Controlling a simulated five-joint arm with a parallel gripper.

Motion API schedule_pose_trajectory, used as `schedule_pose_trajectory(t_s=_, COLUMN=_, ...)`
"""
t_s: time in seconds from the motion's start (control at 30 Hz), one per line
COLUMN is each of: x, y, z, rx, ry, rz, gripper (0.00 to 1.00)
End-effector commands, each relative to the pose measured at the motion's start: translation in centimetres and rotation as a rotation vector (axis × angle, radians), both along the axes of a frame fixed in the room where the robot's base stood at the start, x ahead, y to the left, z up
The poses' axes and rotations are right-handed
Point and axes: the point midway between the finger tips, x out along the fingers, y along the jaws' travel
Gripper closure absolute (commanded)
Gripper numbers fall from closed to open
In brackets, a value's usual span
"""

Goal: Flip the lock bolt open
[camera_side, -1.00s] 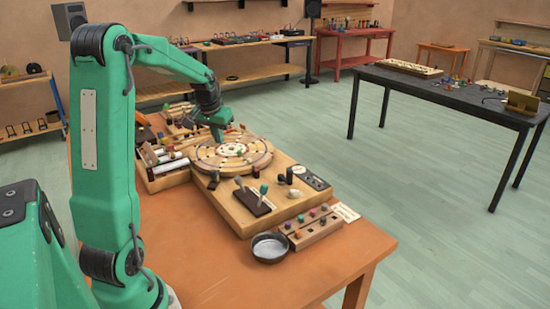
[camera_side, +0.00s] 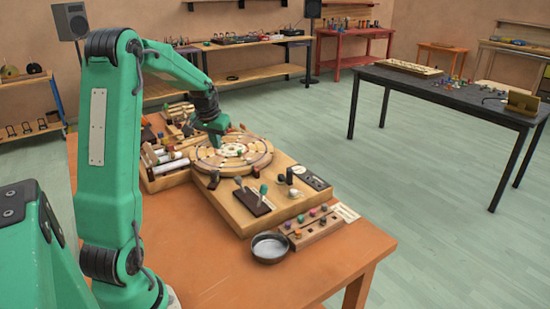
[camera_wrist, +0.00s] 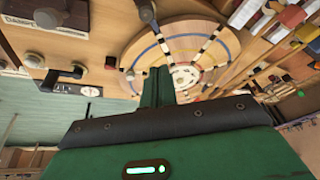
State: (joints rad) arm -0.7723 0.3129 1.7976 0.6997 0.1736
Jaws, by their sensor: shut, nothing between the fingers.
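My gripper (camera_side: 216,138) is over the round wooden disc (camera_side: 250,160) of the percussion board. In the wrist view its green fingers (camera_wrist: 157,80) are together with nothing between them, in front of the disc (camera_wrist: 205,38). A black lever on a metal plate (camera_wrist: 72,89) lies at the left of the wrist view, apart from the fingers. I cannot tell whether this is the lock bolt. The side view does not clearly show a bolt. A dark plate with two upright levers (camera_side: 254,202) stands on the board in front of the disc.
A dark bowl (camera_side: 269,248) and a wooden block with coloured knobs (camera_side: 313,232) are at the front of the orange table (camera_side: 200,260). A tray with white rollers (camera_side: 168,166) is left of the disc. The table's front left is clear.

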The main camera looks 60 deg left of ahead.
Motion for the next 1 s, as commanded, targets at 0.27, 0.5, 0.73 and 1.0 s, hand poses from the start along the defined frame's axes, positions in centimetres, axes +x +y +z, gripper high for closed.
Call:
schedule_pose_trajectory(t_s=0.27, x=1.0, y=0.6, z=-3.7, rx=-0.003, ry=0.001, rz=-0.001, gripper=1.00)
schedule_pose_trajectory(t_s=0.5, x=1.8, y=1.2, z=-6.3, rx=-0.003, ry=-0.001, rz=-0.001, gripper=1.00)
schedule_pose_trajectory(t_s=0.73, x=1.8, y=1.2, z=-7.6, rx=0.000, ry=-0.003, rz=-0.001, gripper=1.00)
schedule_pose_trajectory(t_s=1.0, x=0.0, y=0.0, z=-7.6, rx=0.000, ry=0.000, rz=0.001, gripper=1.00)
